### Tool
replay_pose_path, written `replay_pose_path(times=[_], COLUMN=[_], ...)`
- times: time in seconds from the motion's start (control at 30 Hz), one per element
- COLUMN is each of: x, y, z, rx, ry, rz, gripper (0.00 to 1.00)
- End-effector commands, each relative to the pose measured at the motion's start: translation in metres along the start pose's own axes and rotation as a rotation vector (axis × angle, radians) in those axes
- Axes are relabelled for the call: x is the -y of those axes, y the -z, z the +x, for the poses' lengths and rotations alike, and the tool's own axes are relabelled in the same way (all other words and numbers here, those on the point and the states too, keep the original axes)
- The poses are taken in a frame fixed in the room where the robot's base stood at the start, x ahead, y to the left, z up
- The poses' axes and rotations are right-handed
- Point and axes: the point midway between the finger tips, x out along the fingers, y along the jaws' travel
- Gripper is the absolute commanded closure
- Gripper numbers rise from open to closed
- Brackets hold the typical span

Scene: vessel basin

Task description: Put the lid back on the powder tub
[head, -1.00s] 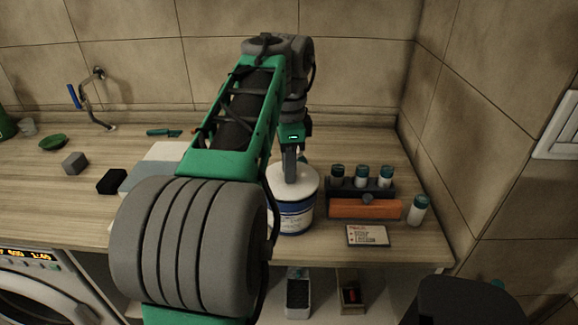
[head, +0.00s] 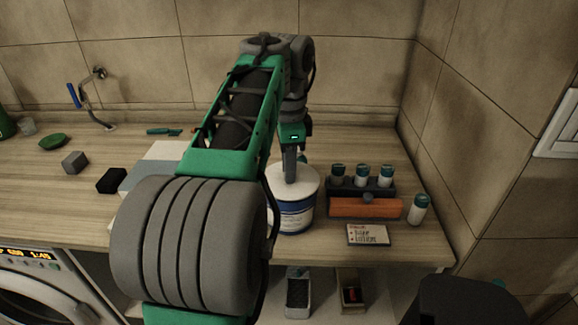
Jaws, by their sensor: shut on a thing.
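The powder tub (head: 297,216) stands upright on the wooden worktop, white with a blue label band. The white lid (head: 305,184) lies at the tub's mouth and looks level. My gripper (head: 290,178) points down over the lid and is shut on it, near its middle. The grip point is small, and I cannot tell whether the lid is fully seated on the rim. My arm hides the left edge of the tub.
Right of the tub are a dark rack (head: 362,188) with several teal-capped vials, an orange block (head: 364,208), a loose vial (head: 418,209) and a label card (head: 368,235). Grey (head: 75,162) and black (head: 112,180) blocks lie left. The tiled wall bounds the back and right.

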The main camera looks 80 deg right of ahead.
Motion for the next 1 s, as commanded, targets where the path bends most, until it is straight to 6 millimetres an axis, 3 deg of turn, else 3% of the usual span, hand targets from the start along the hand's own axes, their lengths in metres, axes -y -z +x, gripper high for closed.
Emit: replay_pose_path(times=[0.3,0.33,0.6,0.8,1.0], x=[0.0,0.0,0.0,0.0,0.0], y=[0.0,0.0,-0.0001,-0.0001,-0.0001], z=[0.0004,0.0004,0.0004,0.0004,0.0005], rx=[0.0,0.0,0.0,0.0,0.0], ry=[0.0,0.0,0.0,0.0,0.0], rz=[-0.001,-0.001,-0.001,-0.001,-0.001], gripper=[1.0,0.76,0.54,0.52,0.36])
